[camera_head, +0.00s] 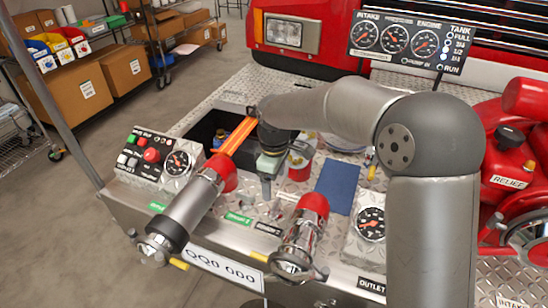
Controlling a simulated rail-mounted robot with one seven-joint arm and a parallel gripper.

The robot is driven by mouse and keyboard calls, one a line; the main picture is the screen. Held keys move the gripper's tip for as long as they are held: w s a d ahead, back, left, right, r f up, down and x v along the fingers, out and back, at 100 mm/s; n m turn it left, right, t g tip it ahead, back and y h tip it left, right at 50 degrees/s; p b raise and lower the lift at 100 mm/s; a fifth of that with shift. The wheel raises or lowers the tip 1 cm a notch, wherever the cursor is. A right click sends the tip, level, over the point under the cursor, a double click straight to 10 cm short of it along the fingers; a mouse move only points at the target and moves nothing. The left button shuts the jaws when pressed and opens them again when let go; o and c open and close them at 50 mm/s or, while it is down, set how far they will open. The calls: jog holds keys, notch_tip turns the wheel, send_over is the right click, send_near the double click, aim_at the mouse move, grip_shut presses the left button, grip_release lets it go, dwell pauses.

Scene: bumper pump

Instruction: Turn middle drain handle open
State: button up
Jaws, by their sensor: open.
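My gripper (267,182) points down over the bumper deck, behind and between two chrome nozzles with red collars. It is open, and I see nothing held in it. Small handles stand in a row on the panel below it, by a green label (238,218) and a black label (268,229). The gripper and nozzles partly cover this row. I cannot tell for certain which one is the middle drain handle, how it is turned, or whether the gripper touches it.
The left nozzle (188,210) and right nozzle (303,232) jut forward close to my gripper. An open bin (199,132) lies behind-left. A switch panel (150,150) is left.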

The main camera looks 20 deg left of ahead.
notch_tip(320, 180, up, 8)
jog(key=shift+r, duration=0.2)
dwell(0.4)
jog(key=s+d+m+p, duration=0.1)
jog(key=s+d+m, duration=0.35)
jog(key=d, duration=0.55)
jog(key=s+d+m, duration=0.4)
jog(key=s+d, duration=0.1)
jog(key=d, duration=0.5)
jog(key=s+d+f+m, duration=0.3)
jog(key=s+d+m, duration=0.5)
jog(key=s, duration=0.5)
jog(key=shift+s+d+f+p, duration=0.3)
jog(key=shift+d+p, duration=0.05)
jog(key=shift+d, duration=0.25)
jog(key=shift+w, duration=0.1)
